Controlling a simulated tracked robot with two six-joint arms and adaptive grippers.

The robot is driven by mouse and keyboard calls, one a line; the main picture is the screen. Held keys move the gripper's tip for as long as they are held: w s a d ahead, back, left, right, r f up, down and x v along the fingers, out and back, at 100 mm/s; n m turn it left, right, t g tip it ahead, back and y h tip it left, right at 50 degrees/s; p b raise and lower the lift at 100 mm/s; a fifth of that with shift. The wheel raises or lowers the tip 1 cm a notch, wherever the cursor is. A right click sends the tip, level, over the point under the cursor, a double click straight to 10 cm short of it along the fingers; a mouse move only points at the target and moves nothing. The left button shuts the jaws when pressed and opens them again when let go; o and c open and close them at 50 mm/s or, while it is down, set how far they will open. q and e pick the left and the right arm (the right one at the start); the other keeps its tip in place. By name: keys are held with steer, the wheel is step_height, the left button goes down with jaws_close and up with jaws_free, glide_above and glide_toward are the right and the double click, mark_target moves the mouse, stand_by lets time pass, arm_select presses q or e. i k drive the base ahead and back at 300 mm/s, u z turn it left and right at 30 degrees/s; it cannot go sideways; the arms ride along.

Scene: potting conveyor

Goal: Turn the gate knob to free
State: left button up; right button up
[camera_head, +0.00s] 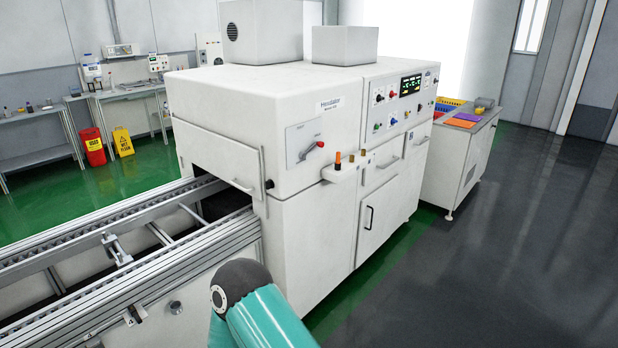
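A grey lever with a red knob (320,144) sits on a pale square plate (303,143) on the near side of the white machine. The lever slopes up to the right, and the plate's small labels are too small to read. A round grey knob (175,307) sits on the conveyor's near side wall. No readable label shows which of these is the gate knob. A teal link of one of my arms rises at the bottom centre, well below the lever and right of the round knob. Neither of my grippers is in view.
The conveyor (215,243) runs from the lower left into an opening in the white machine (235,100). A small shelf (345,174) with orange and brass-coloured items juts out right of the lever. Open grey floor (480,265) lies to the right.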

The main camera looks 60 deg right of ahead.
mark_target(269, 184)
steer(key=z, duration=0.45)
steer(key=i, duration=1.35)
steer(key=z, duration=0.65)
steer(key=i, duration=0.35)
steer(key=u, duration=0.05)
steer(key=k, duration=0.9)
steer(key=z, duration=0.2)
steer(key=i, duration=0.9)
steer(key=u, duration=0.1)
